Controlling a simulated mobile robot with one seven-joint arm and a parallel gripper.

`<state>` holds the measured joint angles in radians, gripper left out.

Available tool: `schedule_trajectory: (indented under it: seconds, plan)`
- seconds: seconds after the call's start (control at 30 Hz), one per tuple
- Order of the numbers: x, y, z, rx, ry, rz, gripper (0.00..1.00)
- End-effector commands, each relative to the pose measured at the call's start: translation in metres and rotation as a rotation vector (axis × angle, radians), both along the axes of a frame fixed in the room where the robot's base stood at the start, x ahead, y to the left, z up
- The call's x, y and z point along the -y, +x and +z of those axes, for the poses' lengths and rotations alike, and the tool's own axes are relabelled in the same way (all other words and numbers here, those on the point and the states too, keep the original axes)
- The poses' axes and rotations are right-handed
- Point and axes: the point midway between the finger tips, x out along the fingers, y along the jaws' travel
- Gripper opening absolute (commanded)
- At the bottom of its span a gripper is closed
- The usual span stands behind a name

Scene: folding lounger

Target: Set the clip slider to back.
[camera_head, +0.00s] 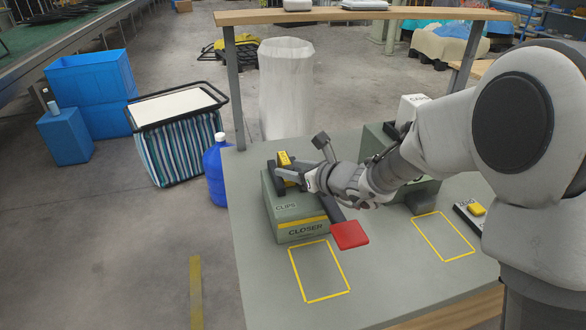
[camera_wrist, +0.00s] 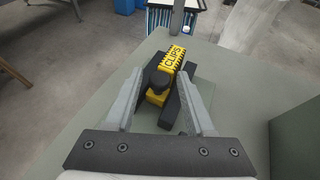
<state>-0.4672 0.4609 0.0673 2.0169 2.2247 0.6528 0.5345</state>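The clip slider is a yellow block marked CLIPS (camera_head: 284,158) on a dark track, on top of a green box (camera_head: 283,228) labelled CLIPS and CLOSER. In the wrist view the yellow slider (camera_wrist: 175,60) carries black stripes and a black knob (camera_wrist: 158,80). My gripper (camera_head: 284,175) is over the box top. In the wrist view my gripper (camera_wrist: 163,80) is open, one finger on each side of the knob, with gaps visible. I cannot tell how far the fingertips are above the track. My fingers partly hide the track in the head view.
The box stands on a grey-green table (camera_head: 262,285). A red paddle (camera_head: 350,235) sticks out at its right. Another yellow-topped device (camera_head: 477,209) lies farther right. Yellow outlines mark bare table. A shelf (camera_head: 355,15) on posts spans the back. A blue bottle (camera_head: 217,172) stands beyond the left edge.

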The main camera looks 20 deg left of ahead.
Motion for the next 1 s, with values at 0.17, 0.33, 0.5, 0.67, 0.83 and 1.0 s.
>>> schedule_trajectory:
  seconds: [0.17,0.33,0.5,0.67,0.83,1.0]
  plan:
    - [0.0002,-0.0001,0.0001,0.0,0.0,0.0,0.2]
    - [0.0003,0.0,0.0001,0.0,0.0,0.0,0.0]
    - [0.0004,-0.0001,0.0001,0.0,0.0,0.0,0.0]
    - [0.0005,0.0,0.0001,0.0,0.0,0.0,0.0]
    - [0.0005,0.0001,0.0002,0.0,0.0,0.0,0.0]
    - [0.0005,0.0001,0.0001,0.0,0.0,-0.001,0.0]
